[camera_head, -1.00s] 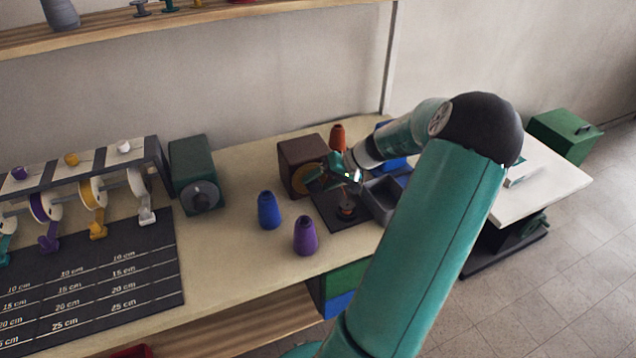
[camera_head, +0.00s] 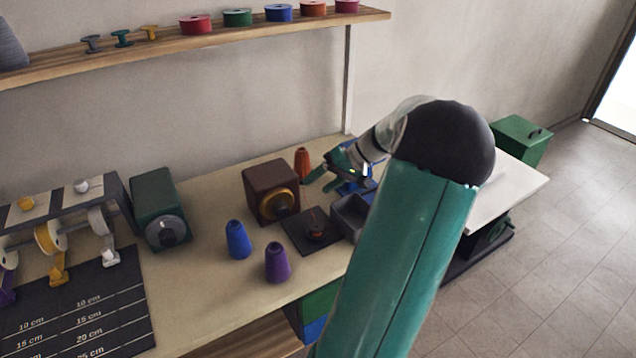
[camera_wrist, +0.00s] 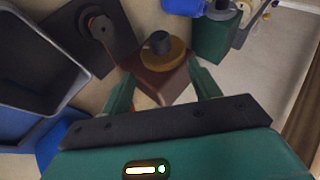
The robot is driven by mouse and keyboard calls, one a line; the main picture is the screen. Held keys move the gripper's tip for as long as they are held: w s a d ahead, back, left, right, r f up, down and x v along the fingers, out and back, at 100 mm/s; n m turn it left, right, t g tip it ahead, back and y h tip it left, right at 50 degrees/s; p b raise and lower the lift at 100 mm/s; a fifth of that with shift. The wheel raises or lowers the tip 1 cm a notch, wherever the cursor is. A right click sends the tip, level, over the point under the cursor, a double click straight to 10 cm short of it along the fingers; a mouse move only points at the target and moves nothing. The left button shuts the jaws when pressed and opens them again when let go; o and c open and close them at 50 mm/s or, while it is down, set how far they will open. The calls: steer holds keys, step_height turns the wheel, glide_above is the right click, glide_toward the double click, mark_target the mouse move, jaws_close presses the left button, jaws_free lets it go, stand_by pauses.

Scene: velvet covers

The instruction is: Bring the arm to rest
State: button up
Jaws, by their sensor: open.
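My gripper (camera_head: 325,174) is open and empty above the back of the workbench, near the orange cone (camera_head: 302,164). My teal arm reaches up from the bottom of the head view, bends at a dark elbow and slopes down to the left. In the wrist view my gripper (camera_wrist: 155,92) has its two green fingers apart. The brown box with a gold disc (camera_wrist: 162,62) shows between and beyond them. The same brown box (camera_head: 262,205) stands left of my gripper in the head view.
A dark mat (camera_head: 294,243) with a small spool (camera_head: 316,232) and a grey bin (camera_head: 350,217) lie below my gripper. Blue (camera_head: 238,240) and purple (camera_head: 277,264) cones stand near the bench front. A shelf (camera_head: 200,37) with spools runs above.

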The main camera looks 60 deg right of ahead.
stand_by(0.3)
steer(key=w+a+r+n+g+h, duration=0.15)
steer(key=w+a, duration=0.25)
steer(key=a, duration=0.5)
steer(key=w+a+r+n+g, duration=0.1)
steer(key=w+a+r+g, duration=0.15)
steer(key=a, duration=0.55)
steer(key=w+a+r+n+g+h, duration=0.1)
steer(key=w+a+r+n+g, duration=0.2)
steer(key=a, duration=0.6)
steer(key=s+a+r+n+t+h, duration=0.1)
steer(key=s+a, duration=0.3)
steer(key=a, duration=0.6)
steer(key=s+a+r+n+t+h, duration=0.1)
steer(key=s+a+r+t, duration=0.2)
steer(key=a, duration=0.7)
steer(key=shift+s+a, duration=0.4)
steer(key=shift+s, duration=0.05)
